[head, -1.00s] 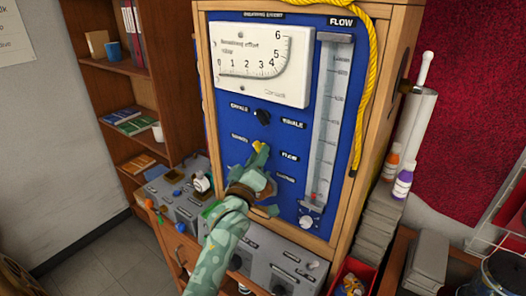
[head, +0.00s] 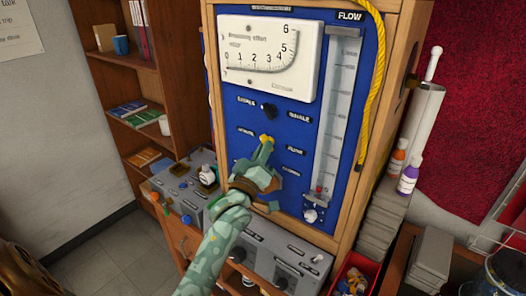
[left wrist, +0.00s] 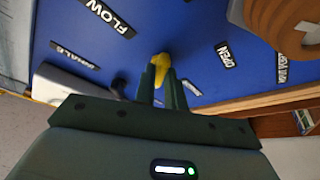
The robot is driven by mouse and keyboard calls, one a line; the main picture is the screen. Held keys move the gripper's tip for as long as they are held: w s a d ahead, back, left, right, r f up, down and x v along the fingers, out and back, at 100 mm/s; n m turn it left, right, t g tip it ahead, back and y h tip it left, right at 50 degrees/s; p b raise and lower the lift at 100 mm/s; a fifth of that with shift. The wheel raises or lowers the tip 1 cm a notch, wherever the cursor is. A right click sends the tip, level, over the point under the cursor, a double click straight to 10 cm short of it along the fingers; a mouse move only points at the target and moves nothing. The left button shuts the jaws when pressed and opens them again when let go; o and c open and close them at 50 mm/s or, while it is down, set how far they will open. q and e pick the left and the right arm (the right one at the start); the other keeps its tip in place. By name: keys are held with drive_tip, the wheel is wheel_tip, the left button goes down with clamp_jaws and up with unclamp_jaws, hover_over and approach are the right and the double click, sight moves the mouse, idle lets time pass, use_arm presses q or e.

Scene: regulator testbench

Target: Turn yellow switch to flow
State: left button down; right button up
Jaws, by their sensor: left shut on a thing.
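The yellow switch (head: 268,138) is on the blue panel (head: 300,100), below the black exhale/inhale knob (head: 268,110) and left of the FLOW label (head: 295,149). In the left wrist view the yellow switch (left wrist: 161,64) shows between the fingertips. My left gripper (head: 264,147) has its fingers closed on the switch, reaching up from below. The same gripper fills the lower part of the left wrist view (left wrist: 162,82). Its fingers cover part of the switch, so its exact pointing direction is hard to tell. My right gripper is not in view.
A white gauge (head: 266,55) is above the switch. A clear flow tube (head: 333,110) stands to the right, with a white knob (head: 311,215) under it. A yellow rope (head: 375,90) hangs at the cabinet's right edge. Grey control boxes (head: 275,258) stand below the panel.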

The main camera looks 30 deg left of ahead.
use_arm(q)
drive_tip(key=m+h, duration=0.1)
drive_tip(key=m, duration=0.2)
drive_tip(key=m+t+h, duration=0.1)
drive_tip(key=m+h, duration=0.1)
drive_tip(key=m, duration=0.1)
drive_tip(key=shift+a, duration=0.2)
drive_tip(key=m+h, duration=0.1)
drive_tip(key=m, duration=0.2)
drive_tip(key=m+h, duration=0.2)
drive_tip(key=m, duration=0.1)
drive_tip(key=shift+a, duration=0.2)
drive_tip(key=m+h, duration=0.1)
drive_tip(key=m, duration=0.1)
drive_tip(key=m+h, duration=0.1)
drive_tip(key=m, duration=0.2)
drive_tip(key=shift+a+g+h+p, duration=0.15)
drive_tip(key=shift+g+h+p, duration=0.25)
drive_tip(key=m+h, duration=0.1)
drive_tip(key=m, duration=0.2)
drive_tip(key=m+g, duration=0.1)
drive_tip(key=m, duration=0.1)
drive_tip(key=shift+a+r+m+g+h+p, duration=0.1)
drive_tip(key=shift+a+m+g+h+p, duration=0.05)
drive_tip(key=shift+m+g+h+p, duration=0.2)
drive_tip(key=shift+m+h, duration=0.25)
drive_tip(key=shift+m, duration=0.1)
drive_tip(key=c, duration=1.5)
unclamp_jaws()
drive_tip(key=shift+w, duration=0.15)
